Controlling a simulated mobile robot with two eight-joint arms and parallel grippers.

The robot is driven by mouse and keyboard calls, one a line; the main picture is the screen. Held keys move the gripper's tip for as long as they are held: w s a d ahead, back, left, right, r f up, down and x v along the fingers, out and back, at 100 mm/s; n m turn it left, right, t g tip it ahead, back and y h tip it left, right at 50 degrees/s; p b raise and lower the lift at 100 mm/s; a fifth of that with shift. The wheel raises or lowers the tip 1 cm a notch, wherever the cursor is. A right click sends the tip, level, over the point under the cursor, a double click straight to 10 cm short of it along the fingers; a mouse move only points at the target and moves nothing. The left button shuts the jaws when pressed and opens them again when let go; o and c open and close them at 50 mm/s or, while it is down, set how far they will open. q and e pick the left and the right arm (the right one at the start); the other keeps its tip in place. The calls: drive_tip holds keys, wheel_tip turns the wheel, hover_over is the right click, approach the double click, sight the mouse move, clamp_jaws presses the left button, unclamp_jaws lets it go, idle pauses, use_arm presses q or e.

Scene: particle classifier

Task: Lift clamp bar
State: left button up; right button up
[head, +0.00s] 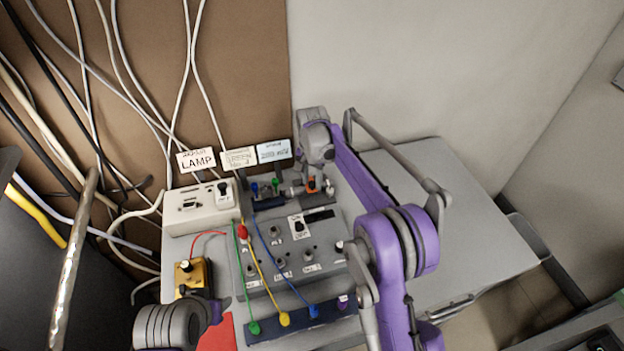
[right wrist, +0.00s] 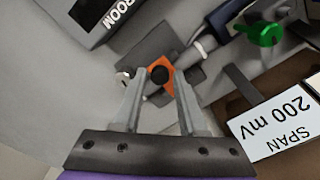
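A small orange piece with a black knob (right wrist: 159,74) sits on a dark grey plate (right wrist: 146,48) in the right wrist view. I take it as part of the clamp; which part is the bar I cannot tell. My right gripper (right wrist: 158,84) is open, its two fingers on either side of the orange piece. Whether they touch it is unclear. In the head view the orange piece (head: 311,184) shows small at the back of the grey panel, under my right arm's end, where the fingertips are hard to make out.
A grey panel (head: 262,262) with knobs and coloured cables stands left of my right arm. A white box (head: 200,208) and a yellow box (head: 193,276) are farther left. A "SPAN 200 mV" label (right wrist: 275,125) is close right of the fingers. The table's right side (head: 465,215) is clear.

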clamp_jaws()
idle(1.1)
